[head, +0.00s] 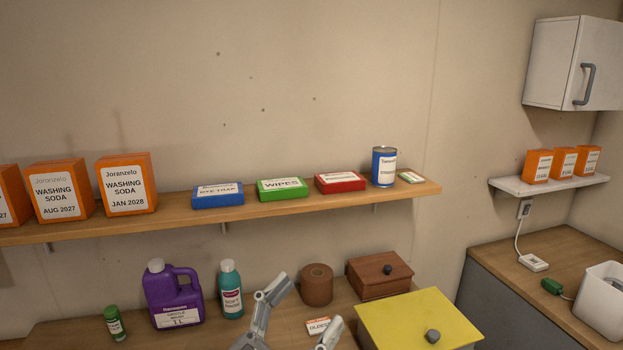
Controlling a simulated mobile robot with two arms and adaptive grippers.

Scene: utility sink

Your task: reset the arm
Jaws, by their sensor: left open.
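My left gripper (309,299) reaches up from the bottom edge of the head view, in front of the counter. Its two grey fingers are spread wide apart, and nothing shows between them in its grip. A brown roll (317,288) and a small white and orange card reading "OLDES…" (318,325) appear behind the gap between the fingers. The rest of the left arm is cut off below the picture. My right gripper is not in view.
A purple jug (178,298) and a teal bottle (231,300) stand left of the gripper. A wooden box (380,274) and a yellow-lidded box (415,318) stand right. Above runs a wooden shelf (270,209) with orange washing soda boxes (127,184), packets and a blue can (384,167).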

